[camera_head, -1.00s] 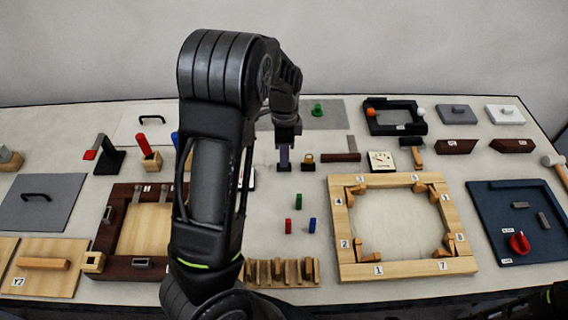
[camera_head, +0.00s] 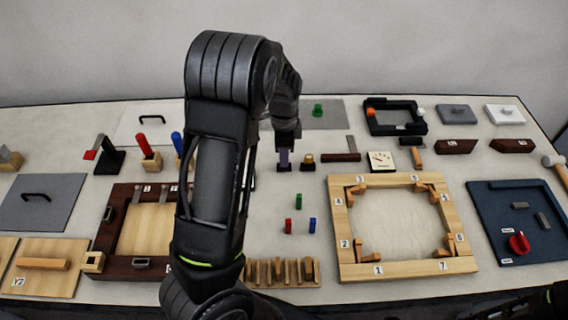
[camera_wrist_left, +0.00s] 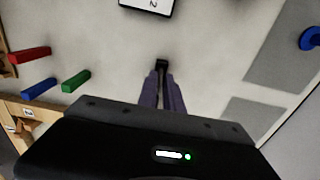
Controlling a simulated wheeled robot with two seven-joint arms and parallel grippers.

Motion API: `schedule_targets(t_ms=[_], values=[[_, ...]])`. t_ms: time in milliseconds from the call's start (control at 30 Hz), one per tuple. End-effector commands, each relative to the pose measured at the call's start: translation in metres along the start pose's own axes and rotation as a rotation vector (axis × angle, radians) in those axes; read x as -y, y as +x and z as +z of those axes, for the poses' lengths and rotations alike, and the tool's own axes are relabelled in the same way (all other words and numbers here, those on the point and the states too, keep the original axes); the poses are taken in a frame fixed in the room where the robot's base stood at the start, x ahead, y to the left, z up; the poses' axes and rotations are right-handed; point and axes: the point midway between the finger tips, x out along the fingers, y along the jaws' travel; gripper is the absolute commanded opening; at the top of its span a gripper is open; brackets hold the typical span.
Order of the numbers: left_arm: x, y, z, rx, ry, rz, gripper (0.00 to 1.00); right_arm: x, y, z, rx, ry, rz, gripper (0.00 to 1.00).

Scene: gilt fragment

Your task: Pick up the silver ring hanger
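My left gripper (camera_head: 284,160) points straight down at the back middle of the table, its purple fingers over a small dark stand (camera_head: 284,168). In the left wrist view the left gripper (camera_wrist_left: 162,82) has its fingers a narrow gap apart, with the dark stand (camera_wrist_left: 161,64) at their tips. The silver ring hanger itself is not clearly visible; the fingers seem to cover it on this stand. A similar dark stand with a gold piece (camera_head: 307,160) is just to the right.
A white dial box (camera_head: 381,161) and a dark red bar (camera_head: 341,157) stand to the right. A wooden frame (camera_head: 350,255) lies front right. Bare table surrounds the pegs.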

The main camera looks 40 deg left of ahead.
Motion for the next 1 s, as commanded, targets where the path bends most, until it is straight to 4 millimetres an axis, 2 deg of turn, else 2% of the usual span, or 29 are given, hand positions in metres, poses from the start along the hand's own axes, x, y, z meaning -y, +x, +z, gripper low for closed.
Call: schedule_targets(t_ms=[100,767,867,1000], values=[[0.0,0.0,0.0,0.0,0.0,0.0,0.0,0.0,0.0,0.0,0.0,0.0,0.0,0.36],[0.0,-0.001,0.0,0.0,0.0,0.0,0.0,0.0,0.0,0.0,0.0,0.0,0.0,0.36],[0.0,-0.006,-0.001,-0.001,0.001,-0.001,0.0,0.0,0.0,0.0,0.0,0.0,0.0,0.36],[0.001,-0.023,-0.001,-0.003,0.001,-0.003,0.0,0.0,0.001,0.0,0.0,0.0,0.0,0.36]])
